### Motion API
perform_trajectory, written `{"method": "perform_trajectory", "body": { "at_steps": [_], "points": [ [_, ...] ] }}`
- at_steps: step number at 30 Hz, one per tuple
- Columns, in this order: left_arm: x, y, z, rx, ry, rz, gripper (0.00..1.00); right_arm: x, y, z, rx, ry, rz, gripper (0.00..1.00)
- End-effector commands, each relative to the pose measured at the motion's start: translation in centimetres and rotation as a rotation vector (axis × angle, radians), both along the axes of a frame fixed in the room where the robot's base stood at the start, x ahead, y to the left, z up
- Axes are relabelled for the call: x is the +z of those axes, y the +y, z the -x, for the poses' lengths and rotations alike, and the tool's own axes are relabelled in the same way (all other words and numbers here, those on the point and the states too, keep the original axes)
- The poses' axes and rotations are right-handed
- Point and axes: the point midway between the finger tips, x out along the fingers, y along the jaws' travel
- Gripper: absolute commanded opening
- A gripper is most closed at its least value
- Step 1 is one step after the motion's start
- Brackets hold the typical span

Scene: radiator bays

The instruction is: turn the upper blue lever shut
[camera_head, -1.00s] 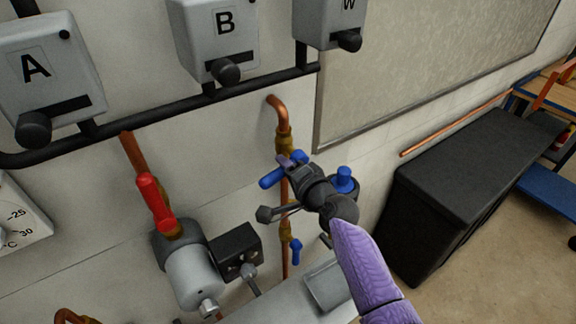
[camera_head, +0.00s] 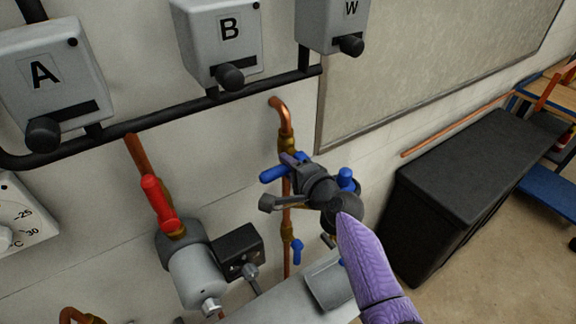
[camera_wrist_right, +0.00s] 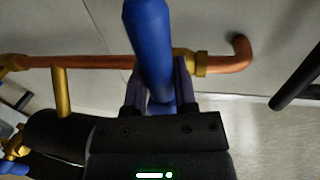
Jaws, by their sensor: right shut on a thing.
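The upper blue lever (camera_head: 273,174) sits on the vertical copper pipe below its bend and sticks out to the left in the head view. My right gripper (camera_head: 288,160) is at this lever, shut on it. In the right wrist view the blue lever (camera_wrist_right: 150,45) stands between the two fingers (camera_wrist_right: 158,92) and runs across the copper pipe (camera_wrist_right: 110,62). A lower blue lever (camera_head: 297,251) hangs on the same pipe, clear of the gripper. My left gripper is not in view.
A red lever (camera_head: 158,202) and a grey cylinder (camera_head: 197,275) are to the left. Grey boxes A (camera_head: 52,80), B (camera_head: 217,45) and W (camera_head: 333,22) hang above on a black pipe. A black cabinet (camera_head: 465,190) stands at the right, with open floor beside it.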

Motion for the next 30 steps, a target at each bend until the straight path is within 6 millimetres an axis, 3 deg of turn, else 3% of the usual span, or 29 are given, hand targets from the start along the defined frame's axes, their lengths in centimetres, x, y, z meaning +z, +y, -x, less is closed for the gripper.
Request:
{"method": "perform_trajectory", "body": {
  "at_steps": [2, 3, 7, 17, 23, 30],
  "points": [
    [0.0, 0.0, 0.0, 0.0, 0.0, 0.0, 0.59, 0.0, 0.0, 0.0, 0.0, 0.002, -0.003, 0.0],
    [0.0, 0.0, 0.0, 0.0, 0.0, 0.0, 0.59, 0.0, 0.0, 0.0, 0.0, 0.002, -0.003, 0.43],
    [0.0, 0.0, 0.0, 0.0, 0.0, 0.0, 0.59, 0.0, 0.0, 0.0, 0.0, 0.001, -0.002, 0.69],
    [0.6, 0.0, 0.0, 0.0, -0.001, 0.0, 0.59, 0.3, -0.5, 0.7, 0.0, 0.001, -0.001, 0.69],
    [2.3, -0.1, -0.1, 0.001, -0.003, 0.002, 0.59, 1.4, -3.1, 4.2, -0.001, 0.0, 0.002, 0.69],
    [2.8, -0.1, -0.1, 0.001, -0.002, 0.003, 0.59, 1.9, -5.6, 7.5, -0.001, 0.0, 0.0, 0.69]
  ]
}}
